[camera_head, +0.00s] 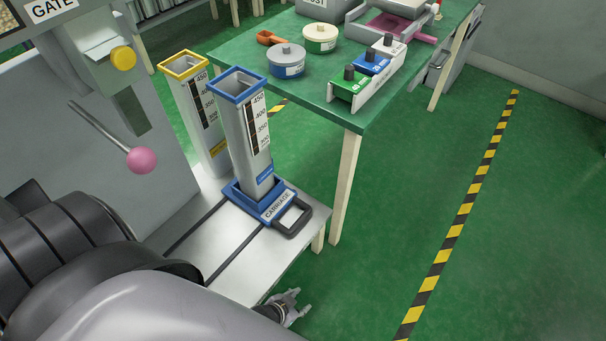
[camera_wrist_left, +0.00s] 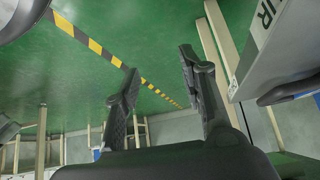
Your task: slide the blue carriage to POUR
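The blue carriage (camera_head: 236,191) sits on two dark rails on the grey bench (camera_head: 190,245), its label and black loop handle (camera_head: 292,217) facing the front right. A tall grey column with a blue rim (camera_head: 238,84) stands upright in it. My left gripper (camera_head: 297,302) is low, beyond the bench's front edge, apart from the handle and empty. In the left wrist view its two fingers (camera_wrist_left: 158,72) are spread with nothing between them. A label ending in "UR" (camera_wrist_left: 266,20) shows at the upper right there; the rest is cut off. My right gripper is not in view.
A yellow-rimmed column (camera_head: 184,64) stands behind the carriage. A lever with a pink knob (camera_head: 142,160) juts out at the left. A green table (camera_head: 322,112) with tubs and colored blocks stands behind right. Open green floor lies to the right.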

